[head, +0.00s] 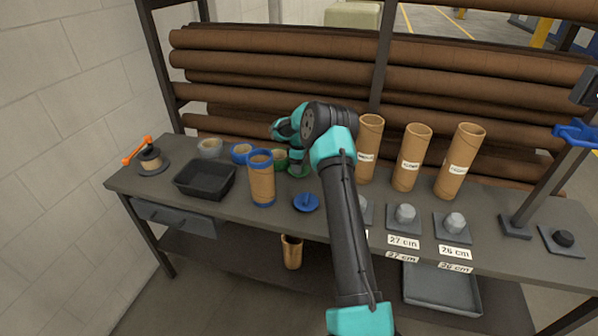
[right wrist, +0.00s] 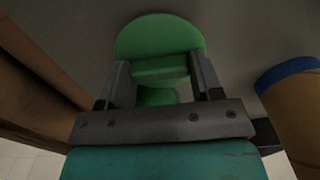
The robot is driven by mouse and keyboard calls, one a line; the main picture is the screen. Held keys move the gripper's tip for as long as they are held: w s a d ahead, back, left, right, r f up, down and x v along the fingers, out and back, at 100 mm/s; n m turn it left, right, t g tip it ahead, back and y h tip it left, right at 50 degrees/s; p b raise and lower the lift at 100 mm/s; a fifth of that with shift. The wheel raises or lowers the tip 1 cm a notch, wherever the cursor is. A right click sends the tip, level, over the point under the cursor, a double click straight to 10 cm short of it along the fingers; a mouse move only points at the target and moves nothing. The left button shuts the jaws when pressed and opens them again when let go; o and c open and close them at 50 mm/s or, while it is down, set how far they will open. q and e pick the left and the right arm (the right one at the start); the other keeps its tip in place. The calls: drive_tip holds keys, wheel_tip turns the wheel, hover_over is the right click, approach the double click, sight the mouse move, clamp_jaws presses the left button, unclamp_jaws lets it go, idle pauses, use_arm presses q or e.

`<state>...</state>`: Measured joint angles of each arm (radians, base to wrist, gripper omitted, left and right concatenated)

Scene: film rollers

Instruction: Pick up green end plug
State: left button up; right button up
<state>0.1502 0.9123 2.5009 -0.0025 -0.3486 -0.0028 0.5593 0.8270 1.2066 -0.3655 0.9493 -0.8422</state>
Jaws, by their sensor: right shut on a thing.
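The green end plug (right wrist: 158,38) fills the upper middle of the right wrist view, a round disc with a narrower part between the fingers. My right gripper (right wrist: 162,78) is shut on this narrower part, one finger on each side. In the head view the right gripper (head: 298,163) is at the back middle of the bench, and a bit of the green plug (head: 298,172) shows beneath it. The arm hides part of the bench. My left gripper is not in view.
A cardboard tube with blue ends (head: 262,180) stands just left of the gripper, and a blue plug (head: 306,202) lies in front. Three labelled tubes (head: 412,157) stand right of the arm.

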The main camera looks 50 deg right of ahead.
drive_tip(key=shift+c, duration=0.8)
wheel_tip(320, 180, up, 10)
idle(0.4)
drive_tip(key=a+r, duration=1.7)
drive_tip(key=a, duration=0.3)
drive_tip(key=shift+s, duration=0.35)
